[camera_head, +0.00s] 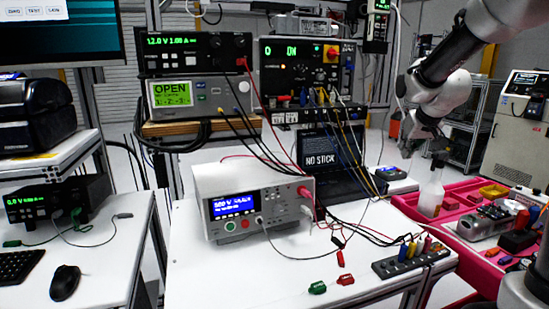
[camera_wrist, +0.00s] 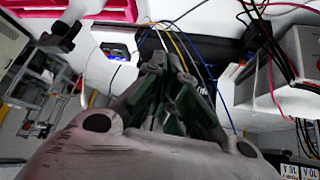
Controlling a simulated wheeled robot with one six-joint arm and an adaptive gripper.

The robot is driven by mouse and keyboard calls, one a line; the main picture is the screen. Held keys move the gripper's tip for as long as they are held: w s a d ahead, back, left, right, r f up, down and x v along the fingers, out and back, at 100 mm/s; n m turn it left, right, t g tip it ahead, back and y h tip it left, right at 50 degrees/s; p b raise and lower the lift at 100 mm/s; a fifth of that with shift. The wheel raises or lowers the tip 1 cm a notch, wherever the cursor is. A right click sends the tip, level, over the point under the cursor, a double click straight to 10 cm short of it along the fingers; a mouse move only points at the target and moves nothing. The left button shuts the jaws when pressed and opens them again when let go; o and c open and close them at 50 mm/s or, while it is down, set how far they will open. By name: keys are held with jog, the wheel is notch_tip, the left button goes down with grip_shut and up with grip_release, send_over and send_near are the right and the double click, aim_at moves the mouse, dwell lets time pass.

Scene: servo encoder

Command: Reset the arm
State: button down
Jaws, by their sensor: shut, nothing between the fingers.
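My gripper (camera_head: 425,150) hangs at the right of the head view, at the end of my arm, above the far edge of the pink tray (camera_head: 395,201). In the wrist view my gripper (camera_wrist: 165,65) has its fingers together with nothing between them. I cannot tell how far apart the gripper and the bottle are.
A white tester (camera_head: 250,180) stands on the white table (camera_head: 200,280), with cables around it. A terminal strip (camera_head: 409,257) and red and green clips (camera_head: 345,280) lie at the front. Stacked instruments (camera_head: 195,53) and a laptop (camera_head: 325,155) stand behind.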

jog(key=s+a+g, duration=0.3)
jog(key=s, duration=3.1)
jog(key=shift+s+f+y, duration=0.15)
jog(key=shift+s+y, duration=0.05)
jog(key=shift+y, duration=0.1)
